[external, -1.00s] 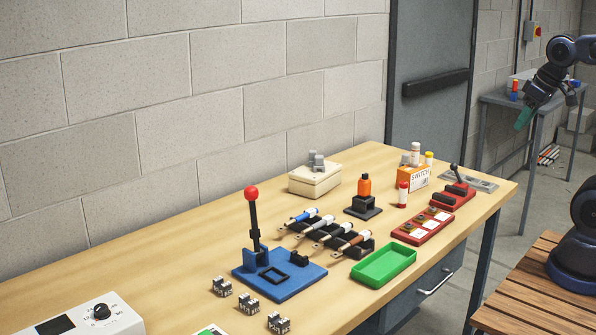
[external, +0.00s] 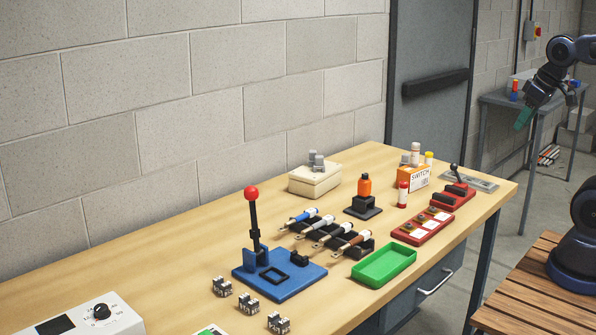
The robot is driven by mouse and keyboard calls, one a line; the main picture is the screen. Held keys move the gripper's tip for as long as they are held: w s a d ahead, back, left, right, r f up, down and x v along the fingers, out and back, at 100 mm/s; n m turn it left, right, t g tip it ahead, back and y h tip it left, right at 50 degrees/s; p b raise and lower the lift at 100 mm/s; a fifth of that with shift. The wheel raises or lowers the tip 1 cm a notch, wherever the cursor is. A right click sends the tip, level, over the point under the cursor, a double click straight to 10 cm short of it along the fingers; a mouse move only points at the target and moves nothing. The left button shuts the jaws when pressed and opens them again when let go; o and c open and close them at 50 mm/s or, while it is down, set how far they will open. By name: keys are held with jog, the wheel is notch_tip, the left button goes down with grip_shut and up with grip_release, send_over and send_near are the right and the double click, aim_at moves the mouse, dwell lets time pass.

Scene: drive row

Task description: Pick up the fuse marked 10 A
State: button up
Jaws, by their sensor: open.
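No marking of 10 A can be read from here, so I cannot tell which thing is that fuse. A red holder (external: 410,240) on the bench carries several small dark pieces beside white labels too small to read. My gripper (external: 522,124), with teal fingers, hangs at the upper right, off the bench's right edge and well apart from everything on it. It is open, and nothing shows between its fingers.
A green tray (external: 385,265) lies empty at the bench's (external: 190,230) front edge. A slatted wooden surface (external: 530,290) lies right.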

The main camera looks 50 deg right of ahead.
jog(key=w+a+t+y, duration=0.25)
jog(key=w+a, duration=0.45)
jog(key=w, duration=0.5)
jog(key=m+g+h, duration=0.2)
jog(key=m+h, duration=0.4)
jog(key=m, duration=0.1)
send_over(407, 184)
jog(key=s+a, duration=0.2)
jog(key=s, duration=0.1)
notch_tip(407, 184, down, 24)
jog(key=shift+w+d+r+x, duration=0.1)
jog(key=shift+x, duration=0.8)
jog(key=shift+w+d+r+x, duration=0.1)
jog(key=shift+x, duration=0.75)
jog(key=shift+w+d+x, duration=0.1)
jog(key=shift+x, duration=0.8)
jog(key=shift+a+x, duration=0.15)
jog(key=shift+x, duration=1.1)
jog(key=shift+a+x, duration=0.15)
jog(key=shift+x, duration=1.1)
jog(key=shift+w, duration=0.1)
